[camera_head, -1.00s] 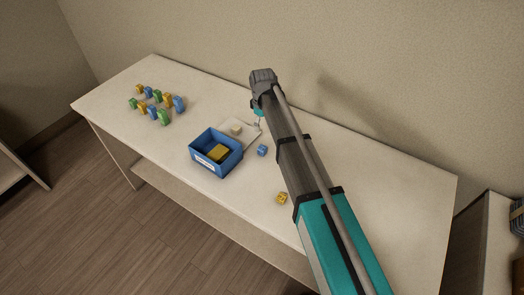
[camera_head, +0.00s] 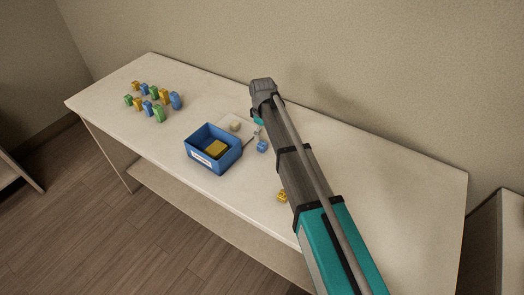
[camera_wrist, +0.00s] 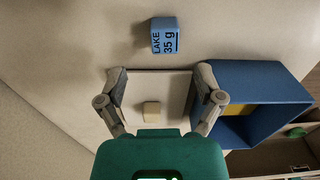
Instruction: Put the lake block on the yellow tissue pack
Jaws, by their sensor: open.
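The lake block (camera_wrist: 165,36) is a blue block marked "LAKE 35 g" in the wrist view. In the head view a blue block (camera_head: 262,146) stands on the table right of the blue bin. The yellow tissue pack (camera_head: 217,148) appears as a flat yellow piece inside the bin; only a yellow part (camera_wrist: 240,110) shows in the wrist view. My gripper (camera_wrist: 160,75) is open and empty, its fingers apart over a pale plate. The lake block is beyond the fingertips, not between them. My arm hides most of the gripper in the head view.
The blue bin (camera_head: 193,146) has raised walls and a white label. A tan block (camera_wrist: 152,111) sits on the pale plate (camera_wrist: 170,92) beside it. A yellow block (camera_head: 282,195) lies near the front edge. Several coloured pieces (camera_head: 151,104) stand at the left.

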